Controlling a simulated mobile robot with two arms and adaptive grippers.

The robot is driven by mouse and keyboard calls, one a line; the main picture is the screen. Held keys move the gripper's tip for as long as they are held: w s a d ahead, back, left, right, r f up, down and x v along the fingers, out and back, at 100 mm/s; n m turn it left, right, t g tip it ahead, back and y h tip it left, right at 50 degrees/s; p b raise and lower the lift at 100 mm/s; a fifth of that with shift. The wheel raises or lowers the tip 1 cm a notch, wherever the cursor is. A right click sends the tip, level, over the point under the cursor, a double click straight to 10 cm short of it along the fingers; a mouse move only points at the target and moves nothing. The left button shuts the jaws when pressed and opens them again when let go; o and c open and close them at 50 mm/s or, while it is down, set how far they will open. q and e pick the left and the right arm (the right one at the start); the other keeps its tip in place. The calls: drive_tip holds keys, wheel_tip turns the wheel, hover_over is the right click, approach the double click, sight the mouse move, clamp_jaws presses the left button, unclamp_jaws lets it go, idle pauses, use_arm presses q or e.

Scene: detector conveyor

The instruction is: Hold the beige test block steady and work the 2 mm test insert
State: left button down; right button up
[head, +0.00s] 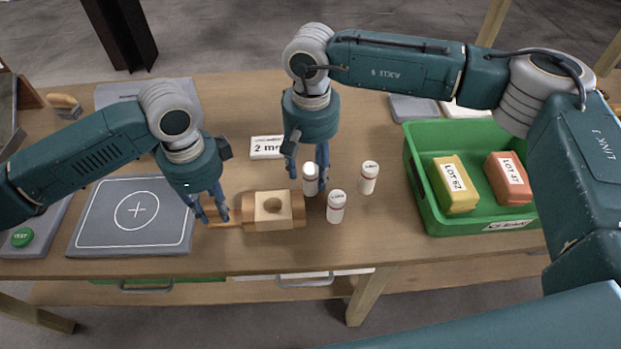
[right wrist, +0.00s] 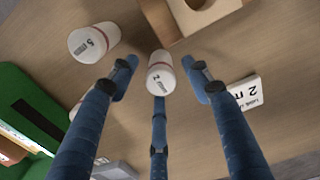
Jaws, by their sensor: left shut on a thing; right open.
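The beige test block (head: 272,211) lies on the table, with a round hole in its top face and a thin handle (head: 226,225) at its left end. My left gripper (head: 212,218) is shut on that handle. A white vial (head: 310,181), the 2 mm test insert, stands behind the block's right end. In the right wrist view this insert (right wrist: 160,73) shows a "2" label and sits between my right fingers. My right gripper (head: 306,170) is open and points down around it. The block's holed face (right wrist: 200,14) also shows at the top of the right wrist view.
Two more white vials (head: 336,206) (head: 368,177) stand close by on the right. A "2 mm" card (head: 266,147) lies behind. A green bin (head: 425,205) with yellow and red blocks is at the right; a grey plate (head: 133,228) with a cross is at the left.

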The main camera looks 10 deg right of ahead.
drive_tip(key=shift+f, duration=0.65)
clamp_jaws()
drive_tip(key=shift+r, duration=0.1)
drive_tip(key=shift+r, duration=0.1)
drive_tip(key=r, duration=0.6)
drive_tip(key=a+r, duration=0.1)
drive_tip(key=r, duration=0.2)
drive_tip(key=shift+s, duration=0.2)
drive_tip(key=r, duration=0.1)
hover_over(271, 195)
drive_tip(key=s, duration=0.2)
drive_tip(key=shift+s+d+f, duration=0.1)
drive_tip(key=shift+s+f, duration=0.05)
drive_tip(key=shift+f, duration=2.25)
drive_tip(key=shift+s+f, duration=0.1)
drive_tip(key=shift+f, duration=2.3)
